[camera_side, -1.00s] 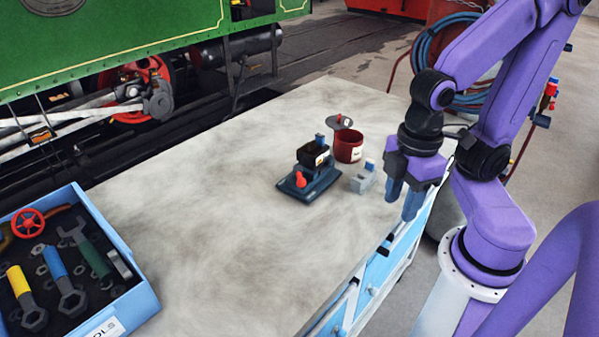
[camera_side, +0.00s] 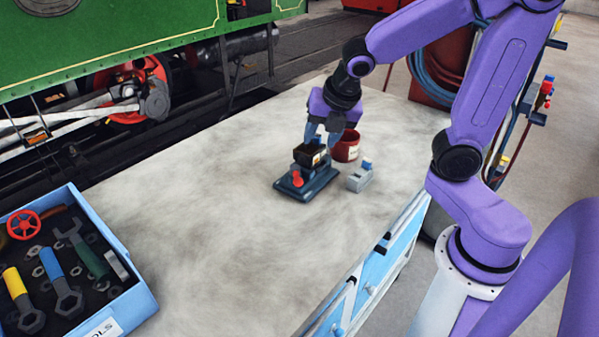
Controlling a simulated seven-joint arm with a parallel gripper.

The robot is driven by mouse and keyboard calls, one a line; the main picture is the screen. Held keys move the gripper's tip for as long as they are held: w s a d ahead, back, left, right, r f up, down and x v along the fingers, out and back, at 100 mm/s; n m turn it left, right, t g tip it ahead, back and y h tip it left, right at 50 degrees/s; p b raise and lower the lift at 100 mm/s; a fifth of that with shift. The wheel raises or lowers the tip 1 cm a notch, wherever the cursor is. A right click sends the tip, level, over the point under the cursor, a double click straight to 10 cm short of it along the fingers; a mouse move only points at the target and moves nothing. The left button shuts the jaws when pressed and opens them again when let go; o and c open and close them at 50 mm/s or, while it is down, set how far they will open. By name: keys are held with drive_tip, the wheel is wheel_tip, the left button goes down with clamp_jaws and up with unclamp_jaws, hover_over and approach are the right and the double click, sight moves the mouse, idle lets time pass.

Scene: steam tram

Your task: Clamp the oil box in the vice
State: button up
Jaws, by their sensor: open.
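The vice (camera_side: 306,188) is a dark blue block on a flat base with a red knob at its front, standing on the bench. A small black box with a pale label, which I take for the oil box (camera_side: 306,156), sits at the top of the vice between its jaws. My gripper (camera_side: 322,142) points down just over the box, its blue-grey fingers apart. The fingers hide the box's blue top. I cannot tell whether they touch the box or whether the vice jaws grip it.
A grey block with a blue top (camera_side: 360,177) stands close right of the vice. A dark red pot (camera_side: 346,146) stands just behind. A blue tool tray (camera_side: 140,300) is at the front left. The bench top (camera_side: 210,200) between tray and vice is clear.

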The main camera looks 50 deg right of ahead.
drive_tip(key=w+n, duration=0.1)
approach(298, 176)
drive_tip(key=shift+x, duration=4.1)
clamp_jaws()
